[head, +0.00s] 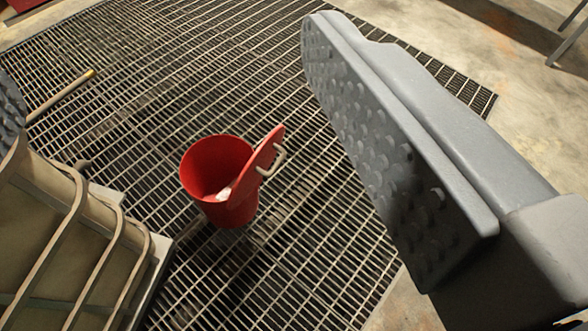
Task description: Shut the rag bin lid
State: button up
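The red rag bin (217,165) stands upright on the floor grating, left of the picture's middle. Its red lid (258,165) is open, standing tilted up at the bin's right side, with a pale handle (273,160) on its outer face. Something whitish (225,193) shows inside the bin near the lid. My gripper (165,65) is open and empty. Its grey right finger with a bumpy pad fills the right side, and a bit of the other pad shows at the left edge. Neither finger appears to touch the bin or lid.
A beige container with metal cage bars (75,205) stands at the lower left, close to the bin. A rod with a yellowish tip (60,97) is at the upper left. The grating (215,60) behind the bin is clear. Metal legs (565,40) show at the top right.

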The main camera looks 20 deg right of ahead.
aim_at(256, 168)
jog(key=z, duration=0.05)
jog(key=k, duration=0.9)
jog(key=z, duration=0.6)
jog(key=i, duration=1.25)
jog(key=z, duration=0.4)
